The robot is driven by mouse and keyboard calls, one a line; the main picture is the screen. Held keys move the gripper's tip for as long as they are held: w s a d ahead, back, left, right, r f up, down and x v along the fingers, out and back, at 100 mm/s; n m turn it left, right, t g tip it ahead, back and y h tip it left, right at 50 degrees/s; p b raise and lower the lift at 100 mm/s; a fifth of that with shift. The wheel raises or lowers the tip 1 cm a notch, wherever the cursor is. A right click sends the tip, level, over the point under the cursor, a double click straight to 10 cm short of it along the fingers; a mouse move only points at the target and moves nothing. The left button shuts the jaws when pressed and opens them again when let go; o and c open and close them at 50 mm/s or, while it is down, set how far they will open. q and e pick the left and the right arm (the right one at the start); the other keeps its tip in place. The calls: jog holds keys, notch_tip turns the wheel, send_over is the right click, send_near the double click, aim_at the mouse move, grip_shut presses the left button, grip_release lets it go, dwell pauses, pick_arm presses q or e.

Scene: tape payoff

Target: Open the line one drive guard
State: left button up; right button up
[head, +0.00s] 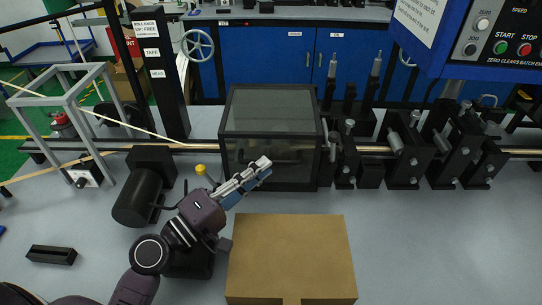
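The drive guard (272,112) is a black-framed box with clear grey panels, standing at the middle of the line in the head view. Its lid looks closed. A dark handle (289,162) shows on its front face. My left gripper (264,166) reaches in from the lower left, its fingertips in front of the guard's front face near the handle. The fingers look close together, and whether they touch the handle or hold it cannot be told. Part of the guard's lower left front is hidden by the gripper. My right gripper is not in view.
A cardboard box (290,258) stands on the bench in front of the guard. A black motor (140,196) and a yellow knob (200,169) are left of it. Black roller stands (404,150) line the right. A blue control panel (495,45) hangs upper right.

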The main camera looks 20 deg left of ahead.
aim_at(271, 140)
pick_arm(q)
jog(key=shift+p+x, duration=0.55)
jog(key=shift+x, duration=1.25)
grip_shut()
